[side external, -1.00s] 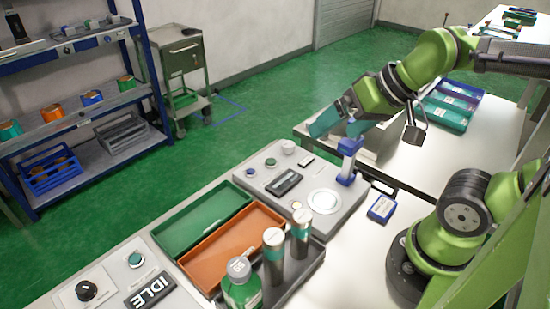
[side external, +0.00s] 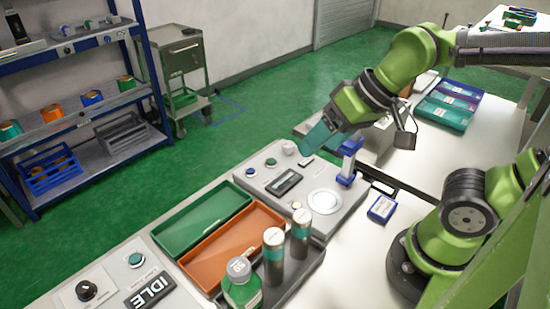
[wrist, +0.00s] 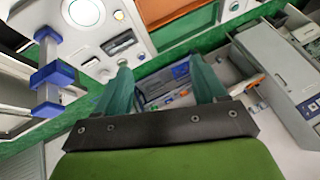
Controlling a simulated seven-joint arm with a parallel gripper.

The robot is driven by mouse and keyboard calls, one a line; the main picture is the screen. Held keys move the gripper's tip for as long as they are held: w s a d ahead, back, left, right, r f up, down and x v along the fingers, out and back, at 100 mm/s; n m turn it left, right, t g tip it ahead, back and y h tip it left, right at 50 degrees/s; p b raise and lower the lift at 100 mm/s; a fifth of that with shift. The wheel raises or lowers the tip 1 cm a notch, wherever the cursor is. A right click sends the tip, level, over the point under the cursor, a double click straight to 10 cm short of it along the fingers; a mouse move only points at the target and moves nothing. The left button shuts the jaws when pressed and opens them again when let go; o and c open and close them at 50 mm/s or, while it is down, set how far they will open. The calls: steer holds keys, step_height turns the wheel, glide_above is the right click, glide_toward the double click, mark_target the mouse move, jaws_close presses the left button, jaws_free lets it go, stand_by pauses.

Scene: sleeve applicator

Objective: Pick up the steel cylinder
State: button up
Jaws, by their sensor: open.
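Two grey metallic cylinders with teal bands stand upright in a dark tray (side external: 312,262) in the side external view. One steel cylinder (side external: 273,262) is at the front and the other steel cylinder (side external: 301,238) is behind it to the right. I cannot tell which one the task names. My gripper (side external: 316,142) has teal fingers and is above the far side of the grey device, well away from the cylinders. In the wrist view my gripper (wrist: 163,82) has its fingers apart with nothing between them. No cylinder shows clearly in the wrist view.
The grey device (side external: 325,222) carries a blue-and-white post (side external: 348,162) near my gripper.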

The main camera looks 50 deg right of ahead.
mark_target(274, 236)
steer(key=s+a+r+g+h, duration=0.25)
steer(key=a+g, duration=0.25)
steer(key=a, duration=0.9)
steer(key=shift+h, duration=0.35)
step_height(274, 236, down, 10)
steer(key=shift+w+d+f, duration=0.15)
steer(key=shift+f, duration=0.05)
steer(key=shift+w+a+f, duration=0.1)
steer(key=shift+w+f, duration=0.15)
steer(key=shift+f, duration=0.8)
steer(key=shift+w+a+f, duration=0.1)
steer(key=shift+w+f, duration=0.2)
steer(key=shift+f, duration=0.7)
steer(key=shift+w+a+f, duration=0.1)
steer(key=shift+w+f, duration=0.15)
steer(key=shift+f, duration=0.8)
jaws_close()
